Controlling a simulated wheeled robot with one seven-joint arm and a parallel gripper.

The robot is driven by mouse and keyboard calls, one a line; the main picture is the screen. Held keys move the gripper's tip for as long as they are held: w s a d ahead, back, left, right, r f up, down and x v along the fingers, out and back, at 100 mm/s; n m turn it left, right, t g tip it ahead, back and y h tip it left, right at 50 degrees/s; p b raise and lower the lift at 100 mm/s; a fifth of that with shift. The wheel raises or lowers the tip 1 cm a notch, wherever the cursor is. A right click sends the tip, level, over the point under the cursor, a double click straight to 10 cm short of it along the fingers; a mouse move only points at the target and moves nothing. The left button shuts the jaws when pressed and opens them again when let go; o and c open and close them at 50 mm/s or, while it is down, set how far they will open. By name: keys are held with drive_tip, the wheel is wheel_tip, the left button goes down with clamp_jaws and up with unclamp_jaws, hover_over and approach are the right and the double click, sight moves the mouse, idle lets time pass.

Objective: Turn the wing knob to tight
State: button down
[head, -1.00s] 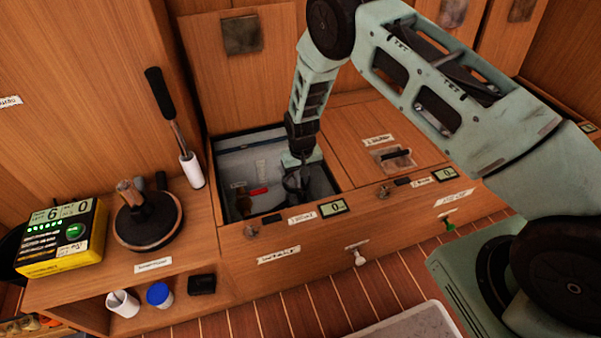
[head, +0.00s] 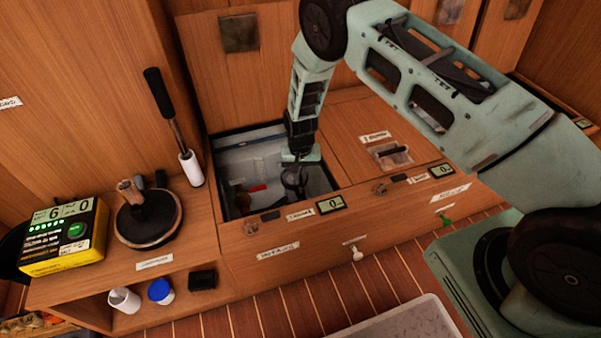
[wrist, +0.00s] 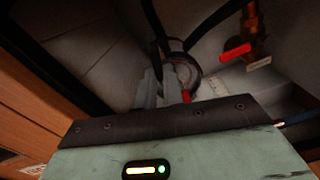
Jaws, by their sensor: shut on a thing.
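My gripper (head: 297,178) reaches straight down into the open locker in the bench. In the wrist view its fingers (wrist: 163,88) are closed together over a round, dark-rimmed fitting (wrist: 188,76) low in the locker. They are shut on the wing knob at this fitting, and the knob itself is mostly hidden by the fingers. A small red mark (wrist: 187,97) shows beside the fingertips. I cannot read the knob's angle or any tight mark.
A red-handled valve (wrist: 236,53) on brass pipework stands beside the fitting. The locker walls (head: 229,155) surround my gripper closely. A winch (head: 147,217), an upright handle (head: 165,108) and a yellow box (head: 65,240) occupy the left shelf. A closed hatch (head: 360,125) lies right.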

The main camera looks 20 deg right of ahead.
drive_tip(key=c, duration=1.5)
unclamp_jaws()
wheel_tip(320, 180, up, 17)
drive_tip(key=p, duration=0.4)
drive_tip(key=shift+r, duration=0.2)
